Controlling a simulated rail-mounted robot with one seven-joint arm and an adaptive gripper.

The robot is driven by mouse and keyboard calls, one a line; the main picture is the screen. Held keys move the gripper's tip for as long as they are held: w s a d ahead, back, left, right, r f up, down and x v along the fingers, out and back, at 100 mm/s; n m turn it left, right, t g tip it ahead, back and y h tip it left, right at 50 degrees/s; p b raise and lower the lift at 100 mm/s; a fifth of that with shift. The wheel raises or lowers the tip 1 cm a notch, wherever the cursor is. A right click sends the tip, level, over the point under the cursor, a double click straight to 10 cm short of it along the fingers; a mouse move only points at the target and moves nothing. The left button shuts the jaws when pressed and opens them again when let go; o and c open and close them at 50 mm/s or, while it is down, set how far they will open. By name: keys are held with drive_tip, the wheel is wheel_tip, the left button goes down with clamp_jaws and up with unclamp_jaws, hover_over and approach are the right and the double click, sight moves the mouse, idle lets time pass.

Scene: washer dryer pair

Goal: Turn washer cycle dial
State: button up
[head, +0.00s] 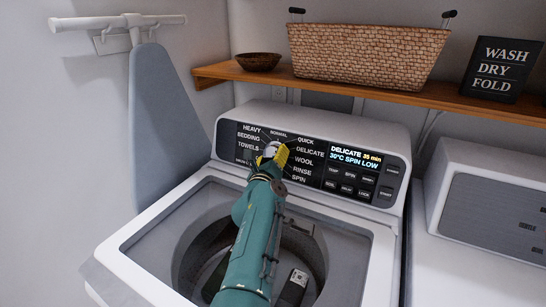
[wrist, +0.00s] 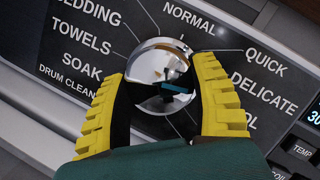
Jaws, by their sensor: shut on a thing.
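The washer cycle dial (wrist: 160,56) is a shiny chrome knob on the black control panel, ringed by cycle names. In the wrist view, my gripper (wrist: 162,78) has its yellow ridged fingers on the left and right sides of the dial, shut on it. In the head view, my gripper (head: 275,155) reaches over the washer's opening and hides much of the dial (head: 269,150). The washer display (head: 356,156) reads DELICATE, 35 min, 30°C, SPIN LOW. I cannot clearly tell which name the dial's own mark points to.
The washer's tub (head: 190,266) stands open below my arm. A dryer (head: 480,255) stands at the right. A wooden shelf (head: 330,92) above the washer holds a wicker basket (head: 365,55), a bowl (head: 258,62) and a sign (head: 502,69).

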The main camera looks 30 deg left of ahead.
drive_tip(key=shift+f+m, duration=0.1)
drive_tip(key=shift+m, duration=0.2)
drive_tip(key=m+b, duration=0.2)
drive_tip(key=m+t+h+b, duration=0.1)
drive_tip(key=b, duration=0.1)
drive_tip(key=shift+f+m, duration=0.25)
drive_tip(key=shift+m, duration=0.05)
drive_tip(key=shift+m+h+b, duration=0.3)
drive_tip(key=shift+m+b, duration=0.5)
drive_tip(key=shift+b, duration=0.25)
drive_tip(key=shift+r+m+t+h+b, duration=0.2)
drive_tip(key=shift+m+t+h+b, duration=0.15)
drive_tip(key=shift+m+b, duration=0.4)
drive_tip(key=shift+r, duration=0.1)
drive_tip(key=o, duration=1.2)
drive_tip(key=shift+r, duration=0.1)
